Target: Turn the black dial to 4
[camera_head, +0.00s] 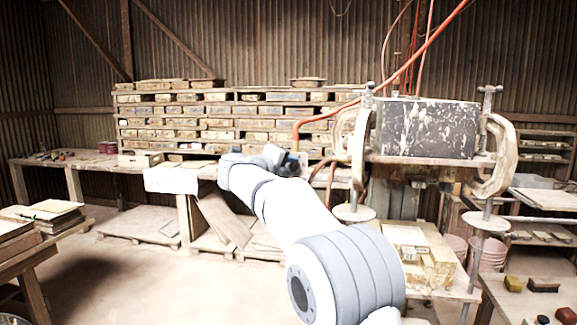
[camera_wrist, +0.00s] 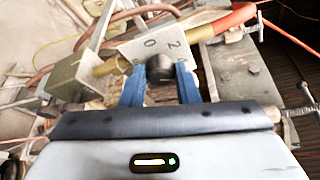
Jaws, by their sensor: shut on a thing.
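The black dial (camera_wrist: 160,66) shows in the wrist view as a round dark knob in front of a pale plate (camera_wrist: 143,46). I cannot tell which number the dial points to. In the head view my gripper (camera_head: 284,160) is at the end of my outstretched arm, left of the press, and the dial cannot be made out there.
The press (camera_head: 427,128) has a dark speckled block, clamps and threaded posts. An orange hose (camera_head: 345,105) runs close to my gripper. A long workbench (camera_head: 90,163) and stacked tile shelves (camera_head: 215,110) stand behind. Open floor (camera_head: 130,275) lies to the left.

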